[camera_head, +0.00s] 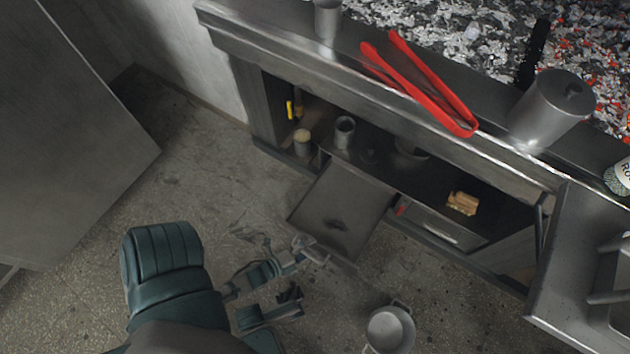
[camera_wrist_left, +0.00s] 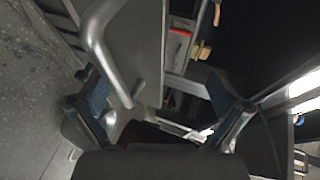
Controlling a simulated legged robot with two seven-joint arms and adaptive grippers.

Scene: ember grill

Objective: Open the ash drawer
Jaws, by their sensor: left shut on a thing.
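The ash drawer (camera_head: 345,205) appears as a grey, flat tray-like piece sticking out from the opening under the grill, with a dark smudge on it. My left gripper (camera_head: 300,272) is at its front left edge, low over the floor. In the left wrist view a curved silver handle (camera_wrist_left: 98,35) runs beside a grey panel (camera_wrist_left: 140,40) and down between my fingers. The left gripper is shut on this handle, though the exact contact is hard to see. My right gripper is not in view.
Red tongs (camera_head: 420,85) and a metal canister (camera_head: 552,108) stand on the grill ledge. Several small containers and a wood piece (camera_head: 462,203) are in the opening below. A metal pot (camera_head: 390,330) is on the floor to the right of my gripper.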

